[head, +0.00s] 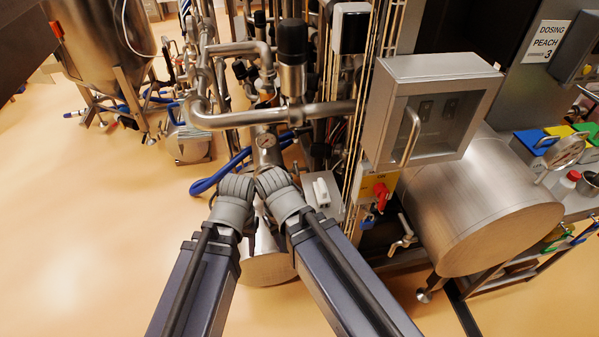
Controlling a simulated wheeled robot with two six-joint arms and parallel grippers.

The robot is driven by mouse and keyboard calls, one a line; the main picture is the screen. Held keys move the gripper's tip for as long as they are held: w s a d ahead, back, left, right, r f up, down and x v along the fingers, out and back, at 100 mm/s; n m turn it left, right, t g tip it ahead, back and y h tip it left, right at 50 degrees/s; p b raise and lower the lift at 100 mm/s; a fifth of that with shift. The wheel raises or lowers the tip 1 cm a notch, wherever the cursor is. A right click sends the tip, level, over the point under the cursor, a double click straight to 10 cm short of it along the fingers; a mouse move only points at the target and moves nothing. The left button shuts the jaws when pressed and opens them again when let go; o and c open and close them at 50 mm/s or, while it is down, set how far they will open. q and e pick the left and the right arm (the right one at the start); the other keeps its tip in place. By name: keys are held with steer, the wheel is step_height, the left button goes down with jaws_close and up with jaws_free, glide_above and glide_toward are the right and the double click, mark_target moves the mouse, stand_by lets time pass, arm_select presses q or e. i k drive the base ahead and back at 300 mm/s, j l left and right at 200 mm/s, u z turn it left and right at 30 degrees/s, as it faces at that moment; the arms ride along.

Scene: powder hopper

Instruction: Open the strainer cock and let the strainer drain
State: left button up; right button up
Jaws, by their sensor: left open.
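My left gripper (236,188) is in the middle of the head view, in front of the steel pipework. It is open, with nothing seen between its fingers. My right arm comes in beside it, and its grey wrist nearly touches the left one in the picture. The right fingers are hidden. A small steel cock with a lever (403,236) shows below the red switch, right of my arms and apart from them. I cannot tell whether it is the strainer cock. No part is clearly recognisable as the strainer, and no draining liquid is visible.
A steel cabinet (432,66) with a window and handle stands above a horizontal steel drum (480,205). A red rotary switch (381,196) is below the cabinet. A pipe (270,117) crosses above my grippers. Floor (90,230) is clear on the left.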

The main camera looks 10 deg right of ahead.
mark_target(295, 163)
steer(key=i+j+z, duration=0.15)
steer(key=z, duration=0.25)
steer(key=i+j+z, duration=0.35)
steer(key=j+z, duration=0.2)
steer(key=z, duration=0.2)
